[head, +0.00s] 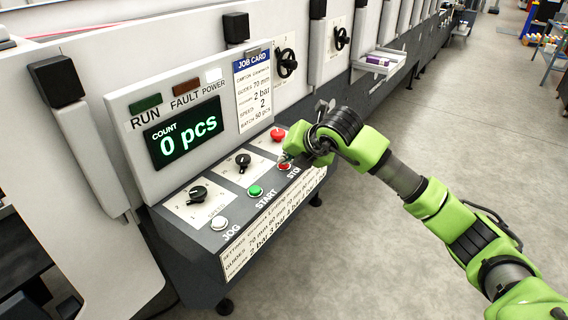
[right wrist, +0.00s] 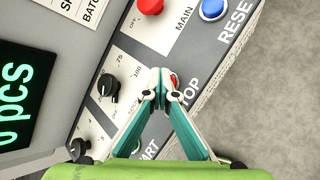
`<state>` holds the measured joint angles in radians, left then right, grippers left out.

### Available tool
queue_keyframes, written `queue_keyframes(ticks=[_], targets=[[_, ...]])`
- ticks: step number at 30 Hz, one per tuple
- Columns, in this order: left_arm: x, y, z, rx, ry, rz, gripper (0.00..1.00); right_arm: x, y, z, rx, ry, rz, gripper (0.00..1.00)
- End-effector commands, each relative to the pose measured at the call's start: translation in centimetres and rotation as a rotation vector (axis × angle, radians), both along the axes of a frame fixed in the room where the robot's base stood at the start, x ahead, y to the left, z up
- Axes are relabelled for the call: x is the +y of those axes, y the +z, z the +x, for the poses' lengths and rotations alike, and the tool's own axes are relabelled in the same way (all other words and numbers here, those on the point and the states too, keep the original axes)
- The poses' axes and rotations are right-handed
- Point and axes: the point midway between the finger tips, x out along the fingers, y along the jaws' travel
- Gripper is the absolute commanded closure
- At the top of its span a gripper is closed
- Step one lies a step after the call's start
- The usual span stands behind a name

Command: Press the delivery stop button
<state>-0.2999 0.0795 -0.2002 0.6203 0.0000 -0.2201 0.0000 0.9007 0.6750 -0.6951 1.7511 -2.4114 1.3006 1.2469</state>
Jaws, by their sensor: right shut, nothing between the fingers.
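A small red button (head: 284,167) labelled STOP sits on the sloping control panel, right of the green START button (head: 256,190). My right gripper (head: 287,159) is over it, arm coming in from the right. In the right wrist view the gripper (right wrist: 164,74) is shut and empty, its fingertips beside and partly covering the red STOP button (right wrist: 174,80). I cannot tell whether the tips touch the button. No label reading "delivery" is legible. My left gripper is not in view.
A larger red knob (head: 277,134) stands behind the STOP button. A blue RESET button (right wrist: 212,9) is near it. A white JOG button (head: 219,223) and black dials (head: 198,193) are to the left. The display (head: 183,132) reads 0 pcs. Open floor lies right.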

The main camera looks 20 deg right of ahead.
Motion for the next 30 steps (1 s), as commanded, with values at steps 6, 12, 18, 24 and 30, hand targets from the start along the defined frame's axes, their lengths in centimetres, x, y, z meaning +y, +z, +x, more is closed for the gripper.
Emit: queue_keyframes(ticks=[6,12,18,24,30], targets=[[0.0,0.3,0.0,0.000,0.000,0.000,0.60,0.1,0.5,-0.1,0.006,0.001,0.000,1.00],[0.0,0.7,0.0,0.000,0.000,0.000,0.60,0.0,1.6,0.0,0.005,0.001,-0.001,1.00],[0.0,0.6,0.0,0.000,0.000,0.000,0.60,0.0,1.7,0.0,0.004,0.001,0.000,1.00],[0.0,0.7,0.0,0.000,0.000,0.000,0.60,0.0,1.9,0.0,0.002,0.001,0.000,1.00],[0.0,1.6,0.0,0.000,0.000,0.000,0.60,0.0,3.6,0.0,0.000,0.000,0.000,1.00]])
